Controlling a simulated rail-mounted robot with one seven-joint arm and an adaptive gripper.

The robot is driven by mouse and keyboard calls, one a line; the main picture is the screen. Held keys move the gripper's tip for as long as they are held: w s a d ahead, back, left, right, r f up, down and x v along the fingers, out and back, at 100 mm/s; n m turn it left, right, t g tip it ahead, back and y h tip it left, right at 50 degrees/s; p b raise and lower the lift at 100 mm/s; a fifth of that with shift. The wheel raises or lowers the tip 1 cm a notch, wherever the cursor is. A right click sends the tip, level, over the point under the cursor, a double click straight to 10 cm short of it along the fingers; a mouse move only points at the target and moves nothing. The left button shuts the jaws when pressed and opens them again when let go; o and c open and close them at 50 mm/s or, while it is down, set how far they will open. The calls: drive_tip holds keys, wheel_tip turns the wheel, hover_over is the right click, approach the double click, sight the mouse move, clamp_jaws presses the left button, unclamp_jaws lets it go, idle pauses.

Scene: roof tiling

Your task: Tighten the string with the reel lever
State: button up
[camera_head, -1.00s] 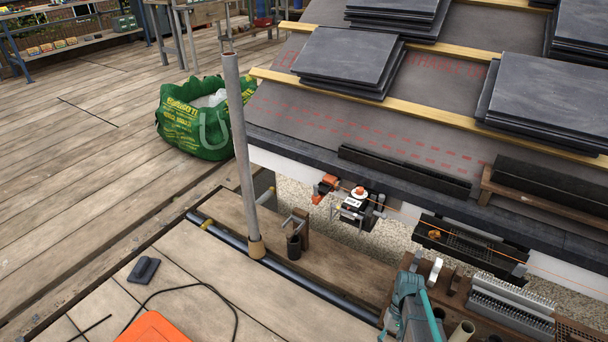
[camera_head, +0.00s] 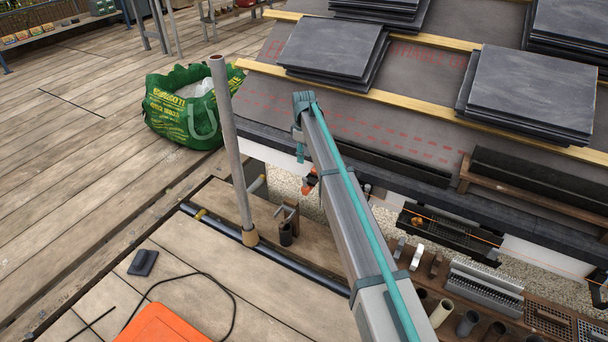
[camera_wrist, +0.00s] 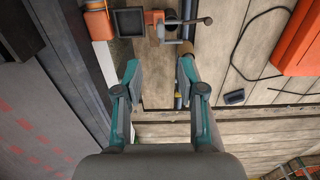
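In the head view, a small orange-red device (camera_head: 310,182), apparently the string reel, sits at the roof's lower edge, partly hidden by my arm. The orange string (camera_head: 480,236) shows right of the arm along the eave. In the wrist view, an orange part (camera_wrist: 153,17) adjoins a black square piece (camera_wrist: 128,22).
An upright pole (camera_head: 231,150) stands left of my arm. A bracket and black cup (camera_head: 286,234) are beside it. A green bag (camera_head: 184,112) and orange case (camera_head: 158,326) stand on the deck. Tile stacks (camera_head: 333,48) lie on the roof. Open deck extends left.

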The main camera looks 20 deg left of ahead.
sight(304, 177)
wheel_tip(304, 177, down, 11)
drive_tip(key=shift+d+r+b, duration=0.1)
drive_tip(key=shift+r+b, duration=0.05)
drive_tip(key=shift+b, duration=0.95)
clamp_jaws()
